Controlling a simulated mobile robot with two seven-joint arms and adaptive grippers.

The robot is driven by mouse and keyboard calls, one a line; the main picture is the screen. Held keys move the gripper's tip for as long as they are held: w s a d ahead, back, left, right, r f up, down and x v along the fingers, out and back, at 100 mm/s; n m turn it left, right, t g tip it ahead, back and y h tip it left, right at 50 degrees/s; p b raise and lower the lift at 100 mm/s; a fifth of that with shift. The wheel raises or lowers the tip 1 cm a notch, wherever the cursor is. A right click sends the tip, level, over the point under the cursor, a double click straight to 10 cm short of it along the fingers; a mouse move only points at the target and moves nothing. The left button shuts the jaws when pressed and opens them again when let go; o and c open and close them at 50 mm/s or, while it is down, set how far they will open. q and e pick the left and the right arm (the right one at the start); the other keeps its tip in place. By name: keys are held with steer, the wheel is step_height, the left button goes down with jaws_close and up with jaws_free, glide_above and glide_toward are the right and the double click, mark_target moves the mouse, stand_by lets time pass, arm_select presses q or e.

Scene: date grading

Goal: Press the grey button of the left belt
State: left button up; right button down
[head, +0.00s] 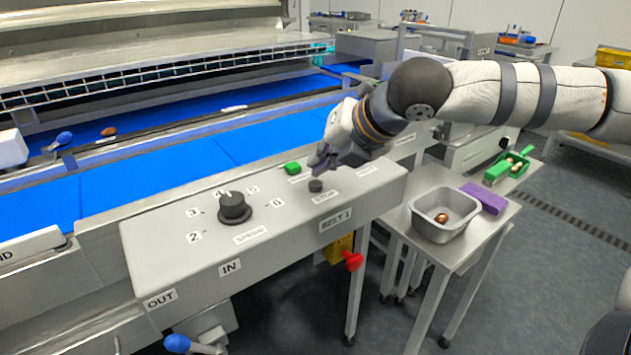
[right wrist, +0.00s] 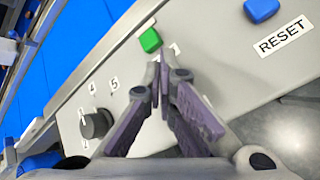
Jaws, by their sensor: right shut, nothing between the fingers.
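The control panel (head: 190,255), labelled BELT 1, runs along the front of the blue belt (head: 170,175). A dark grey button (head: 316,186) stands on its top beside a STOP label. My left gripper is out of view.
A black speed knob (head: 234,208) stands left on the panel. A blue button (right wrist: 262,10) with a RESET label shows in the right wrist view. A red knob (head: 353,261) sticks out below the panel. A side table holds a metal tub (head: 425,228) and a purple block (head: 484,199).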

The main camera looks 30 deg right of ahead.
mark_target(320, 181)
steer(key=shift+r, duration=0.1)
steer(key=shift+r, duration=2.5)
